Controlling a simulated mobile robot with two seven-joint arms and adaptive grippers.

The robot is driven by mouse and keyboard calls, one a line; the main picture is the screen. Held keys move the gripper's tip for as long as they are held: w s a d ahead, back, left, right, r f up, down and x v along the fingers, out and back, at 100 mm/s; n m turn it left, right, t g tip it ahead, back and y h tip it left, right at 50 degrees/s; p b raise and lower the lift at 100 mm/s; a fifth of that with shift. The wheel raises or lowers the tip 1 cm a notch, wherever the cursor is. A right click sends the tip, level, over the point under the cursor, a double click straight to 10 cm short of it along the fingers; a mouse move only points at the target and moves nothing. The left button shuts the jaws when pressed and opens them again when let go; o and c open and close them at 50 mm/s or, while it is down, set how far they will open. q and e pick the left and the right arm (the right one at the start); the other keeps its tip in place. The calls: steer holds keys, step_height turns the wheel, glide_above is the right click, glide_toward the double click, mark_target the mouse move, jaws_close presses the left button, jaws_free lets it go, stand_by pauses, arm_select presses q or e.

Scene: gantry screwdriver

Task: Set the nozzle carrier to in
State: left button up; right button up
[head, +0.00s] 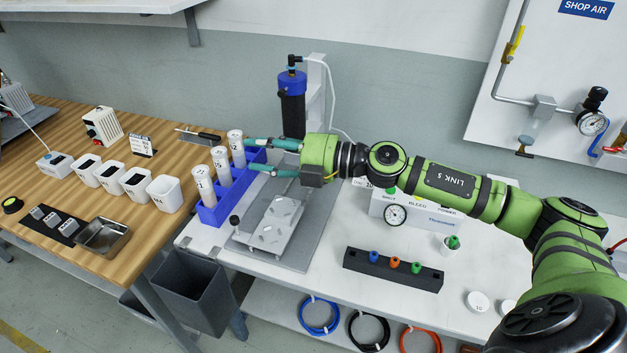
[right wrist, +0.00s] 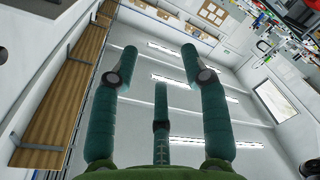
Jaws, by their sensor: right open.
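I cannot tell for certain which part is the nozzle carrier. An upright stand (head: 316,95) at the back of the white table holds a blue-capped dark cylinder (head: 292,100). In front of it, a light plate (head: 277,226) lies on a grey base (head: 314,232), with a black knob (head: 235,221) at its left. My right gripper (head: 250,154) is open, its teal fingers pointing left in front of the stand, near the white tubes. In the right wrist view its fingers (right wrist: 158,75) are spread with nothing between them. My left gripper is not in view.
A blue rack (head: 211,213) of white tubes stands close to my right fingers. A black strip with colored nozzles (head: 393,269) and a control box with a gauge (head: 425,217) sit to the right. A wooden bench (head: 60,226) with cups is at left.

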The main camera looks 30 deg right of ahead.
steer(key=s+d+f+m+t+h+b, duration=0.1)
steer(key=d+f+m+h, duration=1.15)
steer(key=m, duration=0.75)
steer(key=f+p+x, duration=0.1)
steer(key=x, duration=0.6)
steer(key=shift+s+d+y, duration=0.2)
steer(key=shift+d+y, duration=0.1)
steer(key=shift+y, duration=0.15)
